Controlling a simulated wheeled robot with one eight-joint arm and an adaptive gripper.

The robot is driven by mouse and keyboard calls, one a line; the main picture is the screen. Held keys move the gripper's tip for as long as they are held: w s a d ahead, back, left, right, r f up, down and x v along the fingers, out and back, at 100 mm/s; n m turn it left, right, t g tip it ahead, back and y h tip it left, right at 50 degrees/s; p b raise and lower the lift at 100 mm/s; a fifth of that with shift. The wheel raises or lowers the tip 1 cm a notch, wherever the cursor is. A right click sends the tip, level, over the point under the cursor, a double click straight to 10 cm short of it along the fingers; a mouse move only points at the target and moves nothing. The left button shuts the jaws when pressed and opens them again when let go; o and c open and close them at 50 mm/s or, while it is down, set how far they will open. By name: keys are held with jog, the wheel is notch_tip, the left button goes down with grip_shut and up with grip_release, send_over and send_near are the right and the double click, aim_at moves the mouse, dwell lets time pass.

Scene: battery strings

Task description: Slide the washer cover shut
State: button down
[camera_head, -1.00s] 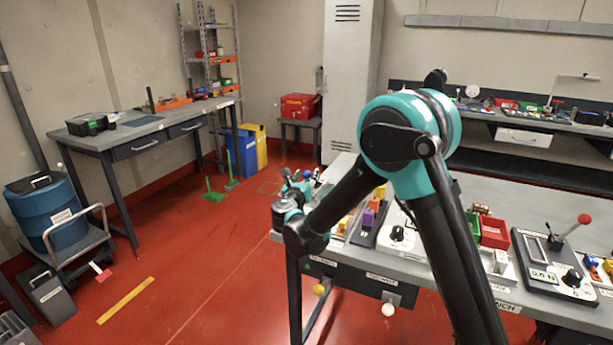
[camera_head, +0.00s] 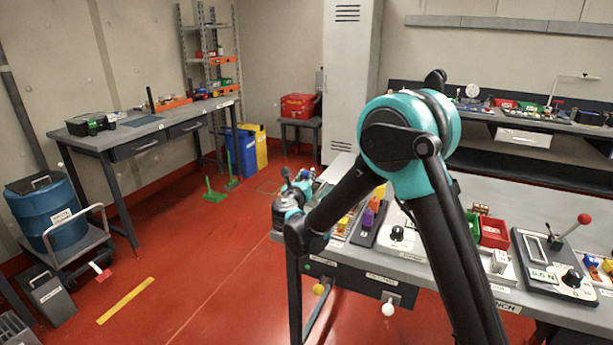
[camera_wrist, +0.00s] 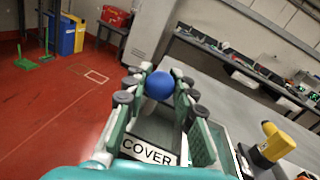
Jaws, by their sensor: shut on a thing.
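The washer cover carries a round blue knob (camera_wrist: 159,86), and a white label reading COVER (camera_wrist: 148,151) lies close below it in the wrist view. My gripper (camera_wrist: 160,80) is shut on the blue knob, with its green fingers on either side of it. The cover's panel is mostly hidden by the fingers, so how far it stands open cannot be told. In the head view my gripper (camera_head: 298,182) is at the far left end of the grey bench (camera_head: 540,205), partly hidden by my own wrist.
A yellow block-like thing (camera_wrist: 272,142) stands on the bench to the right of my gripper. Red bins (camera_head: 494,233) and a lever panel with a red ball (camera_head: 584,218) stand farther right. Open red floor lies left of the bench.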

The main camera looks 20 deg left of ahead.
jog(key=shift+d, duration=0.1)
jog(key=d, duration=0.8)
jog(key=shift+s, duration=0.35)
jog(key=c, duration=1.2)
grip_release()
jog(key=shift+d, duration=0.1)
jog(key=s, duration=0.4)
jog(key=s+d, duration=0.1)
jog(key=s, duration=0.7)
jog(key=shift+d, duration=0.15)
